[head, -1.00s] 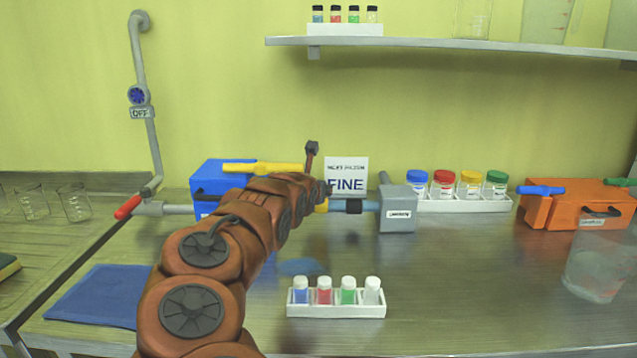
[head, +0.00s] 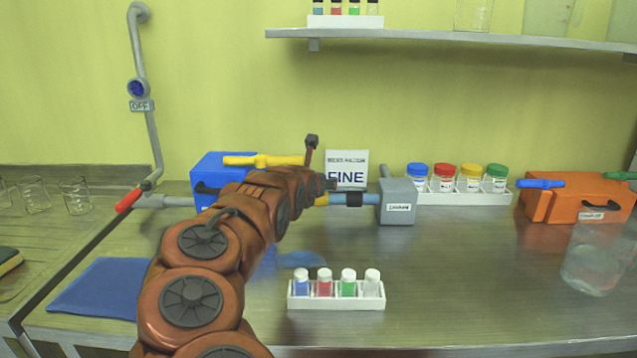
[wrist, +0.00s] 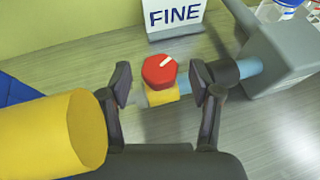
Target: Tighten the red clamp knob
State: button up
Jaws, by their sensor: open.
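The red clamp knob (wrist: 159,71) shows in the wrist view, with a white pointer mark on its top. It sits on a yellow clamp body (wrist: 163,96) around the horizontal pipe (wrist: 248,66). My gripper (wrist: 161,82) is open, with one dark finger on each side of the knob and a visible gap between each finger and the knob. In the head view my arm hides the knob, and only a bit of the yellow clamp (head: 322,200) shows beside the light blue pipe piece (head: 368,198).
A blue box (head: 214,172) with a yellow handle (head: 262,160) stands left of the clamp; a large yellow cylinder (wrist: 60,135) is close by my left finger. A grey block (head: 397,206) holds the pipe's right end. A white vial rack (head: 336,303) stands in front.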

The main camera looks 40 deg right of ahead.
jog(key=v, duration=1.2)
jog(key=shift+r, duration=0.1)
dwell(0.4)
